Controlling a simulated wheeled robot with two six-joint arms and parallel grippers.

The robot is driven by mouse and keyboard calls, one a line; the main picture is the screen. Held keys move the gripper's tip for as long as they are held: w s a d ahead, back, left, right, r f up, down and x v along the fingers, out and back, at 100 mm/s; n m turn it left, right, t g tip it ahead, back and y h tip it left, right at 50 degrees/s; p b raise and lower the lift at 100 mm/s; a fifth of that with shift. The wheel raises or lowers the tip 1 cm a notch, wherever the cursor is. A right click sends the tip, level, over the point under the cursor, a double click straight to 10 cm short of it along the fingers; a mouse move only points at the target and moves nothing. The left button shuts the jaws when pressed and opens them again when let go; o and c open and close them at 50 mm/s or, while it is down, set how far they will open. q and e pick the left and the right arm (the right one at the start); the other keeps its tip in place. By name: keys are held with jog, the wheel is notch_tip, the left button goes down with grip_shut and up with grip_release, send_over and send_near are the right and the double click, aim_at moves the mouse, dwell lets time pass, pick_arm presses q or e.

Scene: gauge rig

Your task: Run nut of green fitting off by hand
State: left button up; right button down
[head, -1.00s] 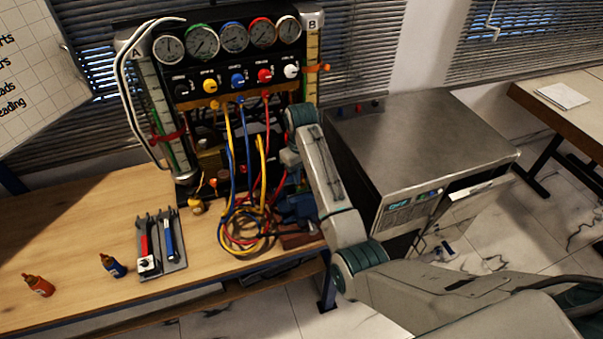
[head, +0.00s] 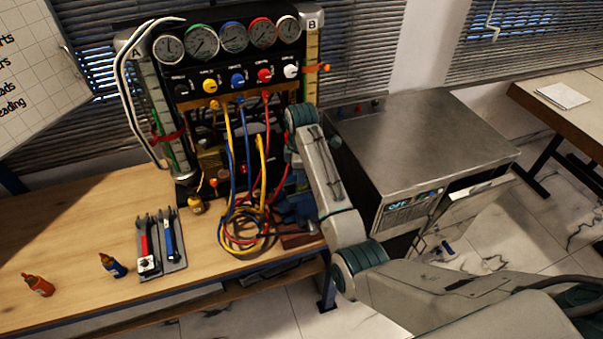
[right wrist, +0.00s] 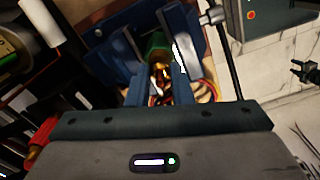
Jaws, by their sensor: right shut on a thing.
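The green fitting (right wrist: 157,44) is upright between the blue jaws of a vise (right wrist: 113,52) in the right wrist view. Its brass nut (right wrist: 160,76) faces my right gripper (right wrist: 160,84), whose two fingers are shut on it, one on each side. In the head view the blue vise (head: 298,207) stands at the right end of the bench, partly behind my right arm. The fitting and fingertips are too hidden there to make out. My left gripper is not in view.
Yellow, blue and red hoses (head: 240,235) lie coiled left of the vise, below the gauge panel (head: 236,75). A steel cabinet (head: 420,140) stands close on the right.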

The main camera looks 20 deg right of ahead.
jog(key=shift+r+n, duration=0.1)
jog(key=shift+n, duration=1.2)
jog(key=c, duration=1.3)
grip_release()
